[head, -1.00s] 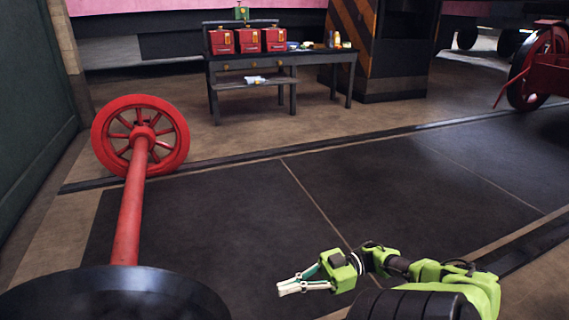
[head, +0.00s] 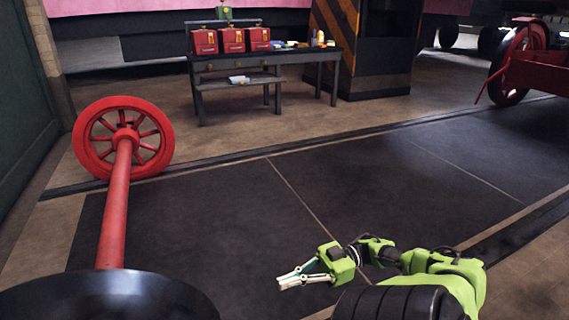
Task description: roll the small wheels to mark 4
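A red spoked wheel (head: 123,138) stands upright at the left in the head view. A red axle (head: 115,205) runs from its hub towards me. The near end of the axle is hidden behind a dark, shiny curved shape at the bottom left; I cannot tell whether that is the near wheel. My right gripper (head: 281,281) is low in the middle, over the dark floor, to the right of the axle and apart from it. It holds nothing visible; its opening is unclear. My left gripper is not in view. No number mark is readable.
A dark workbench (head: 258,60) with several red cases (head: 232,40) stands at the back. Right of it is a cabinet with orange-black stripes (head: 333,35). A red vehicle with a wheel (head: 510,70) is at the far right. The dark floor (head: 400,170) between is clear.

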